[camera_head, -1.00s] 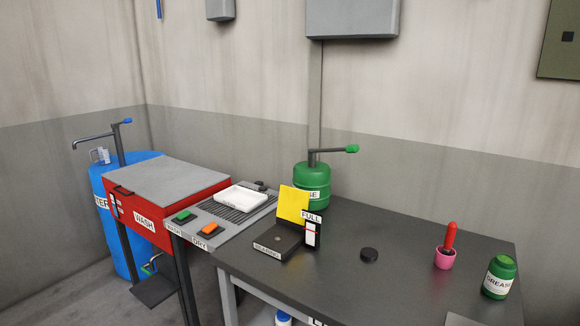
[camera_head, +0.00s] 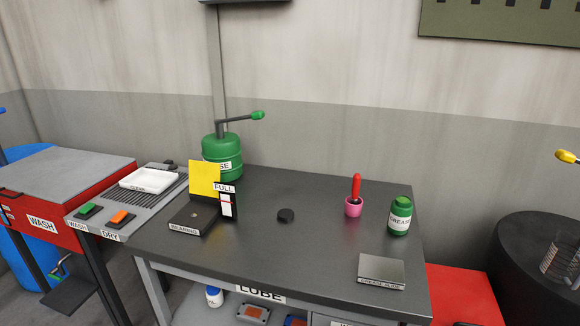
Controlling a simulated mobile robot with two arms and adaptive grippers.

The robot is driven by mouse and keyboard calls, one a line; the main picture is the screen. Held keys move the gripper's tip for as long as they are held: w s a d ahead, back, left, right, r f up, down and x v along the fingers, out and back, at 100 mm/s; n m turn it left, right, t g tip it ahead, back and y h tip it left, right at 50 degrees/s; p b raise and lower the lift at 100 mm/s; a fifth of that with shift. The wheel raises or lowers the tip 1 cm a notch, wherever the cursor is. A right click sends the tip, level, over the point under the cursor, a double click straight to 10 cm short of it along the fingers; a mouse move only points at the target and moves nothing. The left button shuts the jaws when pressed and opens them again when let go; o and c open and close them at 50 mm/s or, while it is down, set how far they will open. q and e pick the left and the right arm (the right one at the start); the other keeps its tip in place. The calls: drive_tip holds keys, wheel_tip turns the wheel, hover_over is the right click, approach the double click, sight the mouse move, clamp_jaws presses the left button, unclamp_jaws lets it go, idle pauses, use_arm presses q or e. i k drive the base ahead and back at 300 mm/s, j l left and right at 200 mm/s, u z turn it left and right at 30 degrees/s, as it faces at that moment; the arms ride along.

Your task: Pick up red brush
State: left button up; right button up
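The red brush (camera_head: 356,186) stands upright, handle up, in a small pink cup (camera_head: 353,208) on the right part of the dark lube table (camera_head: 300,240). Its lower end is hidden inside the cup. A green grease jar (camera_head: 400,216) stands just right of the cup, apart from it. Neither of my grippers shows in the head view.
A bearing box (camera_head: 194,218) with a yellow plate and a green pump can (camera_head: 222,158) stand further left. A grey plate (camera_head: 381,271) lies near the front right edge. The table's middle front is clear.

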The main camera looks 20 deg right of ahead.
sight(357, 178)
drive_tip(key=z, duration=1.3)
